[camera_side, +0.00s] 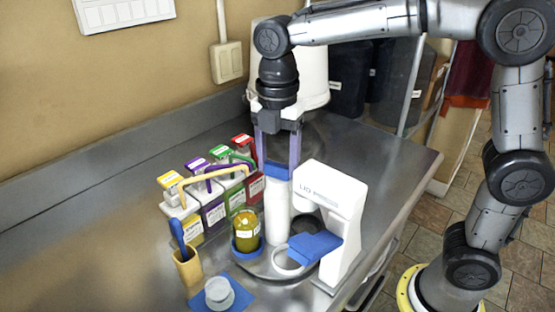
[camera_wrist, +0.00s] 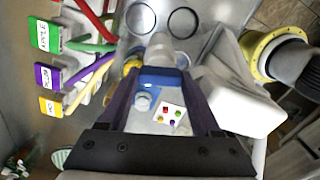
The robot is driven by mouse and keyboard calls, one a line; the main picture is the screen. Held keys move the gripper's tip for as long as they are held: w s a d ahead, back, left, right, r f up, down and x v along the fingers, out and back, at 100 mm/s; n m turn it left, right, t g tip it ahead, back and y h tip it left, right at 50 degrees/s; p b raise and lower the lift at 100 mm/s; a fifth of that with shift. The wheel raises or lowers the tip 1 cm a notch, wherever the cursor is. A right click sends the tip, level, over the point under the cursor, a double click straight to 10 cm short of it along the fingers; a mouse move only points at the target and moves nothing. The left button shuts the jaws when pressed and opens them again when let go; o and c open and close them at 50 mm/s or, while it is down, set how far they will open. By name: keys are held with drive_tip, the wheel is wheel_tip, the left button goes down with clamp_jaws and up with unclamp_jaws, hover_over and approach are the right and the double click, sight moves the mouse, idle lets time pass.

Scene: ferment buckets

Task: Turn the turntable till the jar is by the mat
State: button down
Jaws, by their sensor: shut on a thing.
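The turntable is a dark disc (camera_side: 262,268) with a white central post (camera_side: 278,210) capped in blue. My gripper (camera_side: 278,170) is above the turntable, its two purple fingers closed on the blue cap; in the wrist view the blue cap (camera_wrist: 160,78) sits between them. The jar (camera_side: 247,230), glass with yellow-green contents, stands upright in a blue ring at the turntable's left side. An empty white ring (camera_side: 288,262) is at its front, and a dark ring is at its right. The blue mat (camera_side: 240,298) lies at front left, below the jar, with a grey round piece on it.
A white lid machine (camera_side: 345,220) with a blue pad stands close at the turntable's right. A rack of colour-labelled boxes (camera_side: 213,210) stands behind left. A tan holder (camera_side: 187,268) with a blue-handled tool is left of the jar. The counter at back right is mostly clear.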

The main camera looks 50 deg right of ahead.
drive_tip(key=shift+r+n, duration=0.15)
drive_tip(key=shift+n, duration=2.65)
drive_tip(key=shift+c, duration=0.4)
unclamp_jaws()
wheel_tip(320, 180, up, 14)
